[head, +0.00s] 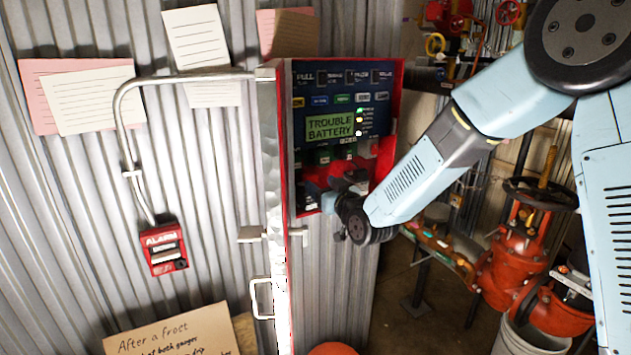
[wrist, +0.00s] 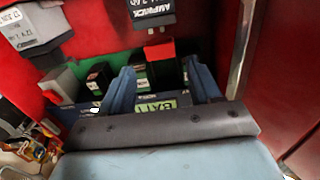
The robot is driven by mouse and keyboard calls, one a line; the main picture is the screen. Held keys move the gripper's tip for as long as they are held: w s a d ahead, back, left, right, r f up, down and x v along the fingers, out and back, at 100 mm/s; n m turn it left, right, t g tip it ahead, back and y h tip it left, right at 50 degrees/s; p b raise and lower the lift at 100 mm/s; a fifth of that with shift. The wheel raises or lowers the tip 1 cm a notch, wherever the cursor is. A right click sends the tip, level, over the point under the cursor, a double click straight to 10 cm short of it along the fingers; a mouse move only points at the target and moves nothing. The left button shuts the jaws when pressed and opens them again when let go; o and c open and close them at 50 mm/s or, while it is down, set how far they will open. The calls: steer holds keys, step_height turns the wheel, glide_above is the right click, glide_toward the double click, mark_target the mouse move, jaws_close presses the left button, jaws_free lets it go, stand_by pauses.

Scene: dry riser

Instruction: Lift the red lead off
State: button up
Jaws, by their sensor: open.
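A red block (wrist: 160,50), which looks like the end of the red lead, stands upright in the wrist view, below a dark battery (wrist: 152,10) with upside-down lettering. No wire from it can be made out. My gripper (wrist: 160,70) is open, its two blue fingers pointing toward the red block, one on each side in the picture. I cannot tell whether they touch it. In the head view my gripper is inside the lower part of the open red alarm cabinet (head: 397,85), and my wrist hides the lead there.
The cabinet display (head: 330,126) reads TROUBLE BATTERY. A grey battery-like block (wrist: 35,30) and a grey post (wrist: 58,82) stand at left in the wrist view. The red cabinet wall (wrist: 290,70) is close at right. A red alarm box (head: 163,249) hangs on the corrugated wall.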

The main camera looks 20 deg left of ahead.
steer(key=v, duration=0.8)
steer(key=shift+w+d, duration=0.1)
steer(key=shift+w, duration=0.1)
steer(key=d+r+m+h, duration=0.1)
steer(key=d+r+h, duration=0.2)
steer(key=d, duration=0.6)
steer(key=d+r+m+h, duration=0.2)
steer(key=d+h, duration=0.2)
steer(key=d, duration=0.5)
steer(key=d+r+m+h, duration=0.1)
steer(key=d+r+h, duration=0.2)
steer(key=d, duration=0.6)
steer(key=s+d+r+m+g+h, duration=0.1)
steer(key=s+d+m+g+h, duration=0.3)
steer(key=s+d, duration=1.5)
steer(key=s+m+g, duration=0.1)
steer(key=s+m, duration=0.1)
steer(key=shift+s+r+g, duration=0.25)
steer(key=shift+s+g, duration=0.1)
steer(key=shift+g, duration=0.05)
